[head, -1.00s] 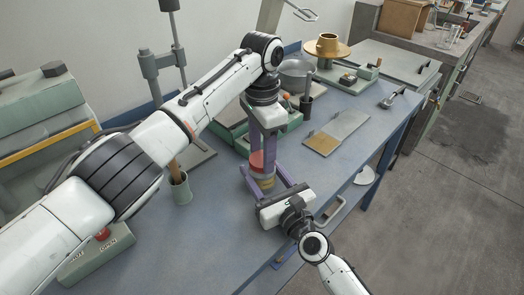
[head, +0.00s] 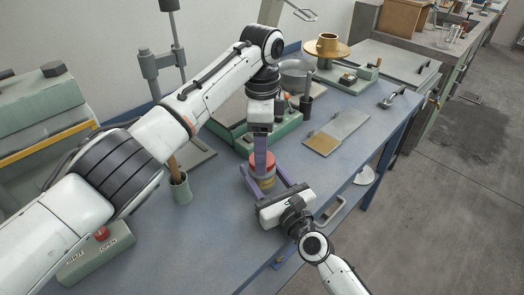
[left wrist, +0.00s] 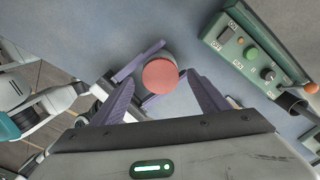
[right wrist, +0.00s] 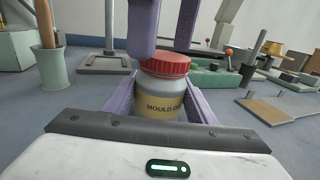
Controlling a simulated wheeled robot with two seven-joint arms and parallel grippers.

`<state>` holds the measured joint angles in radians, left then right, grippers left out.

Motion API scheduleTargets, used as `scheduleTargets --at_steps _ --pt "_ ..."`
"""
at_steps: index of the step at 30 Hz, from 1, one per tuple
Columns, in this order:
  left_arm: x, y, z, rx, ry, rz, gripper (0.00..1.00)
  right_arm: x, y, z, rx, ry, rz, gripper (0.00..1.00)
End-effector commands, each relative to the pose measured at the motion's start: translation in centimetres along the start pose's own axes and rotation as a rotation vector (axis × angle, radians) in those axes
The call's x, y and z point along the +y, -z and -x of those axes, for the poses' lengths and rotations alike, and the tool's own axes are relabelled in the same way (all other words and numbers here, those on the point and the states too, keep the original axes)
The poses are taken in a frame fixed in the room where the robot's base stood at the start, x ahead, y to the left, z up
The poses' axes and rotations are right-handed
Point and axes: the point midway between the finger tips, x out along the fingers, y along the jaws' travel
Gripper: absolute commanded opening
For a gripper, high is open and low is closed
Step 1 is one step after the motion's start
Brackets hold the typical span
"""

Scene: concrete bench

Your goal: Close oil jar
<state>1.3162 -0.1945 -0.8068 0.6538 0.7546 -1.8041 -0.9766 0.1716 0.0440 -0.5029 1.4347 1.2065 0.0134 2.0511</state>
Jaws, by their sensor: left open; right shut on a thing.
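The oil jar (right wrist: 160,90) is a pale jar with a tan label reading "MOULD O…". It stands upright on the bench, with a red ribbed lid (right wrist: 165,64) on its mouth. I cannot tell how tightly the lid sits. My right gripper (head: 264,178) is shut around the jar body, low beside the bench. My left gripper (right wrist: 164,48) is open above the lid, pointing down. In the left wrist view the round red lid (left wrist: 160,75) lies between its fingers, with gaps visible. In the head view the left fingers partly hide the lid.
A cup with a wooden handle (head: 180,190) stands left of the jar. A green control box (head: 97,250) is at the front left. Behind are a green-based device (right wrist: 212,77), a grey pot (head: 297,72) and a flat plate (head: 348,125). The bench's front edge is close to the jar.

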Motion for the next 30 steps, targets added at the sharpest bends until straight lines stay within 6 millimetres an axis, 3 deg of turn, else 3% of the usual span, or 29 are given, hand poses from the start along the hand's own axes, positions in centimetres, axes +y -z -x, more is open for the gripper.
scheduleTargets --at_steps 6,13,18,28,29,30 --pt "-0.1 0.1 4.8 0.002 0.006 -0.001 0.69 0.0 0.1 0.0 0.002 0.0 0.001 0.0" --pt "0.0 0.1 9.0 0.001 0.004 -0.001 0.69 0.0 0.1 0.0 0.001 0.0 0.001 0.0" --pt "0.0 0.0 10.5 0.001 0.002 -0.001 0.69 0.0 0.1 0.0 0.001 0.0 0.001 0.0" --pt "0.0 0.0 10.7 0.001 0.001 -0.001 0.69 0.0 0.1 0.0 0.001 0.0 0.001 0.0" --pt "0.0 0.0 10.7 0.001 0.001 -0.001 0.69 0.0 0.1 0.0 0.001 0.0 0.001 0.56" --pt "0.0 0.0 10.7 0.001 0.001 -0.001 0.69 0.0 0.1 0.0 0.001 0.0 0.001 0.63"
